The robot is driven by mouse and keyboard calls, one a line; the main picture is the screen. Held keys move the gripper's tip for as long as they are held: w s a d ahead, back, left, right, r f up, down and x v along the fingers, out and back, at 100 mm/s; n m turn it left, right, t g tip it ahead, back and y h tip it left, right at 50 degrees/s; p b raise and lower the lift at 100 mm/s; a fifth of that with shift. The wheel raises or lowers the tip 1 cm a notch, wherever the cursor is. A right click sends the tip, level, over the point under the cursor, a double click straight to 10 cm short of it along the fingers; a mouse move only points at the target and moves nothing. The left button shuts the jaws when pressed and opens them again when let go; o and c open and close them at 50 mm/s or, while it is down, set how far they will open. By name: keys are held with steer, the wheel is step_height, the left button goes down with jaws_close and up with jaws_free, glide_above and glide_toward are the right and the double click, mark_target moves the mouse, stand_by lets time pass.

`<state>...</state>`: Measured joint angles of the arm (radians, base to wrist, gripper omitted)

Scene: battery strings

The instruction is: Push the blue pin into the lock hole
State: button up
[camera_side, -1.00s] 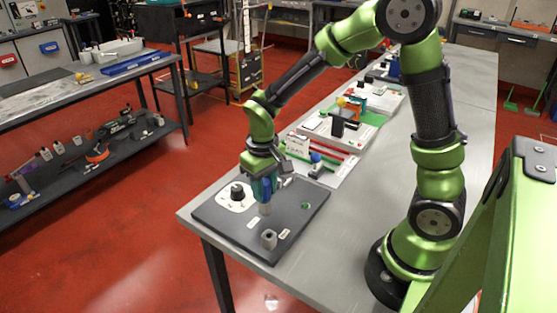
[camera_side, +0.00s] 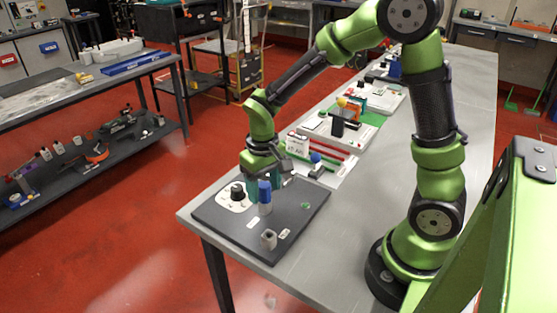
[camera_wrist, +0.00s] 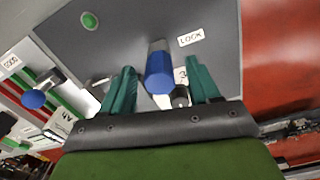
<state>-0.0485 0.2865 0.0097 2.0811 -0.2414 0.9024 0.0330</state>
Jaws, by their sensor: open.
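The blue pin (camera_side: 265,191) stands upright on the dark board, with its grey lower part (camera_side: 265,208) below the blue top. In the wrist view the pin (camera_wrist: 158,75) shows beside a label reading LOCK (camera_wrist: 190,37). The lock hole itself is hidden, so I cannot tell how deep the pin sits. My gripper (camera_side: 262,180) is open, its teal fingers behind the pin in the side view. In the wrist view the pin appears between the open fingers of my gripper (camera_wrist: 159,66), with gaps on both sides.
The board (camera_side: 300,221) also carries a black knob (camera_side: 237,191) on a white plate, a green button (camera_side: 306,205) and a grey socket block (camera_side: 269,240). Another blue-topped part (camera_side: 316,158) lies behind the board. The table to the right is clear.

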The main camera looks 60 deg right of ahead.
step_height(320, 180, up, 16)
stand_by(0.3)
steer(key=shift+f, duration=0.15)
steer(key=s+a+r+m+t+y, duration=0.1)
steer(key=s+t+y, duration=0.1)
steer(key=s+t, duration=0.5)
steer(key=s, duration=0.4)
steer(key=shift+s+a+r+m, duration=0.15)
steer(key=shift+s+r+m, duration=0.05)
steer(key=shift+r+m, duration=0.1)
